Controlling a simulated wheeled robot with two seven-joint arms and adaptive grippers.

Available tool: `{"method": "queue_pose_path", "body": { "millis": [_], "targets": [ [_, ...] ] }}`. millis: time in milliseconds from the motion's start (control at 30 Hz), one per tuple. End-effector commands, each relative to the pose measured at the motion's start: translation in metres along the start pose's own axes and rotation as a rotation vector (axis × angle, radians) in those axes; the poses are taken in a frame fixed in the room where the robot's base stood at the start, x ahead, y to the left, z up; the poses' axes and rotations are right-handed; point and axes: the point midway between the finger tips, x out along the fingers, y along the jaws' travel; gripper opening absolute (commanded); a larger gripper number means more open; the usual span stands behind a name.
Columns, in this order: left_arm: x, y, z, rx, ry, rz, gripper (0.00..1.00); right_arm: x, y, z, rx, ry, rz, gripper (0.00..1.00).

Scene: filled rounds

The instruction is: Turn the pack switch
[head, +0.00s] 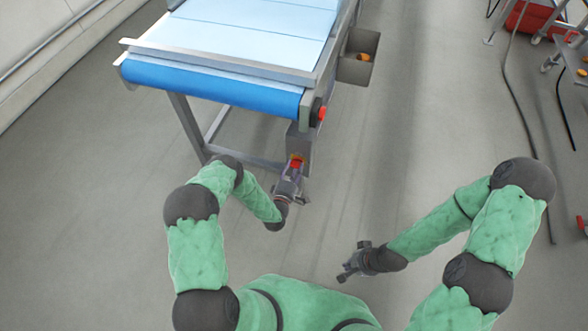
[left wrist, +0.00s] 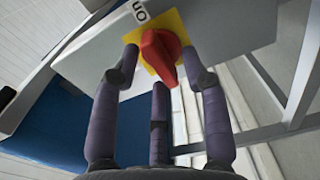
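The pack switch is a red rotary knob (left wrist: 161,52) on a yellow plate (left wrist: 178,24), set on a grey box (left wrist: 230,30). A label reading "ON" (left wrist: 139,12) is beside the plate. The knob also shows in the head view (head: 296,162), below the conveyor's corner. My left gripper (head: 293,180) is right at the knob. In the left wrist view its fingers (left wrist: 160,70) are spread around the knob, with one on either side and one below; contact is unclear. My right gripper (head: 348,264) hangs empty over the floor, its fingers apart.
The conveyor with a blue belt end (head: 210,87) stands above the switch on metal legs (head: 187,127). A red button (head: 321,113) is on its side, and a grey bin (head: 357,68) hangs there. The floor around my right gripper is clear. Cables (head: 515,90) lie at right.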

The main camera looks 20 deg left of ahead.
Motion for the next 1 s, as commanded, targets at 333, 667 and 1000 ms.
{"method": "queue_pose_path", "body": {
  "millis": [333,667,1000],
  "targets": [
    [-0.022,0.000,-0.001,0.000,0.001,-0.001,0.45,0.000,0.000,0.000,0.000,0.000,0.000,0.00],
    [-0.086,-0.001,-0.001,-0.002,0.002,-0.003,0.45,0.000,0.000,0.000,0.000,0.000,0.000,0.00],
    [-0.119,0.000,0.000,0.000,0.001,0.000,0.45,0.000,0.000,0.000,0.000,0.000,0.000,0.00]
  ]
}}
